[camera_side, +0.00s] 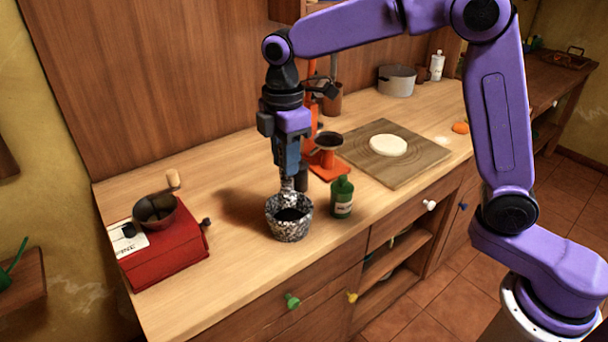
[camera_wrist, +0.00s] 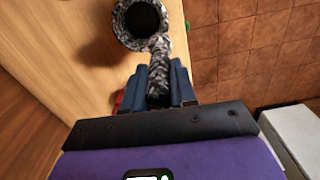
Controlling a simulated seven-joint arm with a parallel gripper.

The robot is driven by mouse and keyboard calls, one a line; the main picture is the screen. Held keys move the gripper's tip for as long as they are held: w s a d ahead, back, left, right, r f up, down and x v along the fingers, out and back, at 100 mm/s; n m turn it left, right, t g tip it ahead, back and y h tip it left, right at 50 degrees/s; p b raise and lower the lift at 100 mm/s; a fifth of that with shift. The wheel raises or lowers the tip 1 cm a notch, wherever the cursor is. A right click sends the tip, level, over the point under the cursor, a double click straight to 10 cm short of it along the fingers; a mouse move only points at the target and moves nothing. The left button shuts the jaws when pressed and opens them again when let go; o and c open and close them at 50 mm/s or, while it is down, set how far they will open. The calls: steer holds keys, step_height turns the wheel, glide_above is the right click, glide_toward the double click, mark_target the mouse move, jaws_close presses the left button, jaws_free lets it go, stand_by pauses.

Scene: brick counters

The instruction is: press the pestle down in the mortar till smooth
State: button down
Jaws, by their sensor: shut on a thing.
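The mortar (camera_side: 289,228) is a black-and-white speckled bowl, upright on the wooden counter near its front edge, with a dark inside. It also shows at the top of the wrist view (camera_wrist: 123,35). My gripper (camera_side: 287,172) points down above the mortar and is shut on the speckled pestle (camera_side: 287,186). In the wrist view the pestle (camera_wrist: 159,62) sticks out from between the blue fingers (camera_wrist: 160,90), and its end overlaps the mortar's rim. I cannot tell whether the pestle touches the mortar.
A green bottle (camera_side: 342,198) stands close to the mortar's right. An orange stand (camera_side: 328,168) is behind it. A red grinder (camera_side: 165,250) is at the left. A wooden board (camera_side: 420,160) with a pale round disc (camera_side: 388,145) and a pot (camera_side: 397,82) are at the right.

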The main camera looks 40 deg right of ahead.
mark_target(284, 184)
steer(key=shift+w+d+f, duration=0.2)
steer(key=shift+w+f, duration=0.25)
steer(key=shift+f, duration=0.95)
steer(key=shift+w+d+f, duration=0.15)
steer(key=shift+w+f, duration=0.35)
steer(key=shift+f, duration=0.9)
steer(key=shift+w+d+f, duration=0.2)
steer(key=shift+w+f, duration=0.25)
steer(key=shift+f, duration=0.95)
steer(key=shift+f, duration=0.1)
steer(key=shift+f, duration=1.05)
steer(key=shift+r, duration=0.15)
steer(key=shift+r, duration=0.9)
steer(key=shift+f, duration=0.15)
